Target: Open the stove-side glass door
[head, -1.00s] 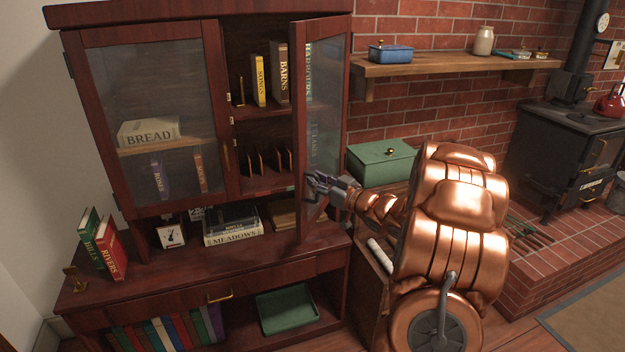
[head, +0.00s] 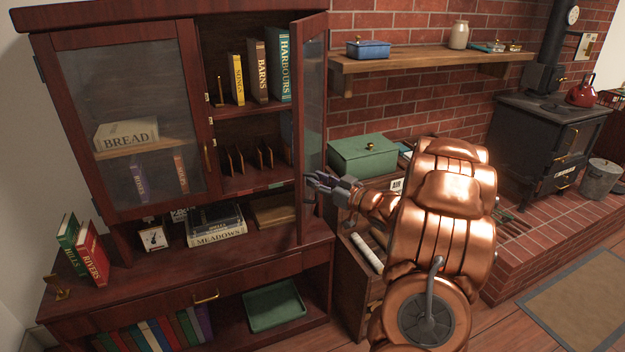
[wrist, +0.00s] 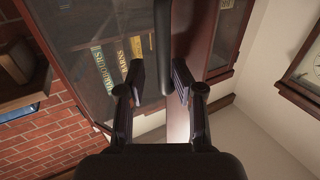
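The stove-side glass door (head: 313,110) is the cabinet's right door. It stands swung well out and is seen nearly edge-on in the head view. Its glass (wrist: 90,35) fills the upper left of the wrist view, with books showing through. My gripper (head: 318,186) is at the lower part of this door, by its free edge. In the wrist view my gripper's fingers (wrist: 159,82) are apart. A dark upright bar (wrist: 161,30) shows between and beyond them; I cannot tell whether they touch it. The left glass door (head: 130,120) is shut.
The opened shelves hold upright books (head: 259,70) and a slotted rack (head: 250,160). A green box (head: 362,155) sits right of the door, under a wall shelf (head: 425,62). The black stove (head: 550,135) stands on the brick hearth at right. A rug (head: 580,305) lies in front.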

